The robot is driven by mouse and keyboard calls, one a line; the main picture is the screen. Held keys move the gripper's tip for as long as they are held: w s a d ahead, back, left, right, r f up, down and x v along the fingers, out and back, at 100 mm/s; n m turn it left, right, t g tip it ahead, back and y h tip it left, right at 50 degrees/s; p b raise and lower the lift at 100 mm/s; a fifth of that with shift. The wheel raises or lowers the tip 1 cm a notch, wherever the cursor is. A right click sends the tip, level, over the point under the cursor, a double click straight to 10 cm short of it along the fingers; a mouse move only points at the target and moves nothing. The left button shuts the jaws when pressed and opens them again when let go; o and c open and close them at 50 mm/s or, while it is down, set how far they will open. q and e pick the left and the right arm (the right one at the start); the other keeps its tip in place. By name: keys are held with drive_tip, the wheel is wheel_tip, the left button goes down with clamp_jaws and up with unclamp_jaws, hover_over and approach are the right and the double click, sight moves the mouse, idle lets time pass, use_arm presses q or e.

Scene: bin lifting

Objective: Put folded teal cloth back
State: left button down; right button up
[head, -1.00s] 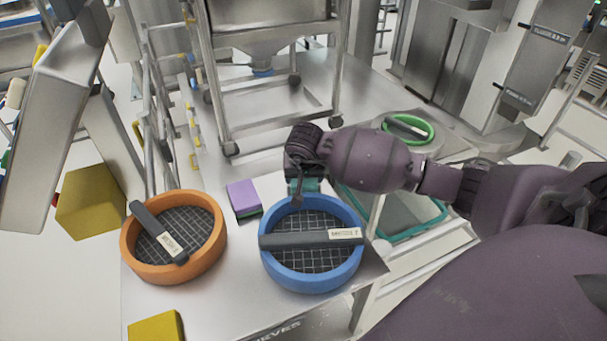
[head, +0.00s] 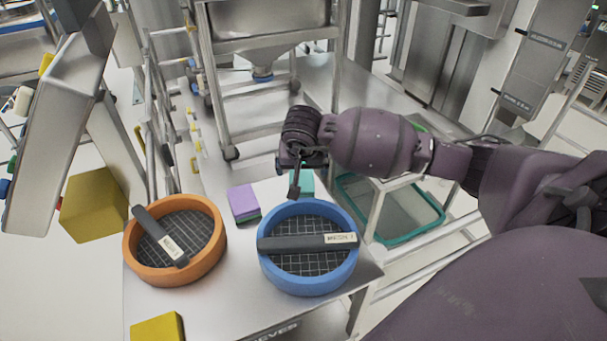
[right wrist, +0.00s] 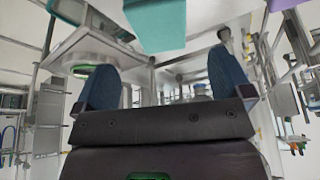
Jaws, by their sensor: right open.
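The folded teal cloth (head: 307,181) lies on the steel table, just behind the blue ring sieve and right of a purple-topped block. My right gripper (head: 295,180) is above it and partly hides it in the head view. In the right wrist view the teal cloth (right wrist: 156,24) shows at the top, beyond the spread fingertips of my right gripper (right wrist: 161,64). The gripper is open, with nothing between its fingers. My left gripper does not show.
The blue sieve (head: 350,268) and orange sieve (head: 134,252) each have a dark bar across them. The purple-topped block (head: 243,200) is close on the left. A steel frame stand (head: 224,100) stands behind. A teal-rimmed bin (head: 432,222) is at right.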

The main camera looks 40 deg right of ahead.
drive_tip(key=shift+v, duration=2.25)
drive_tip(key=shift+f, duration=0.1)
